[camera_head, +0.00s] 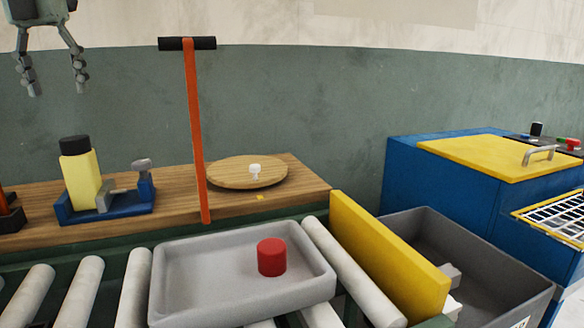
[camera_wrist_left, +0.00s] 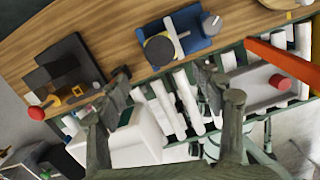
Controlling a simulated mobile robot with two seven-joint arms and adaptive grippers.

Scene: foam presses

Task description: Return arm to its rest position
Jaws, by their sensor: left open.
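My left gripper (camera_head: 53,73) hangs open and empty at the top left of the head view, high above the left end of the wooden worktop. Its fingers point down and are spread apart. In the left wrist view the gripper's fingers (camera_wrist_left: 170,105) reach over the worktop edge and rollers far below, with nothing between them. My right gripper is in neither view.
A yellow bottle (camera_head: 82,178) stands in a blue fixture (camera_head: 130,205) on the wooden worktop (camera_head: 310,187). An orange lever (camera_head: 194,130) rises beside a round board (camera_head: 225,171). A grey tray (camera_head: 205,280) on rollers holds a red cylinder (camera_head: 271,257). A yellow panel (camera_head: 385,255) adjoins a grey bin (camera_head: 505,265).

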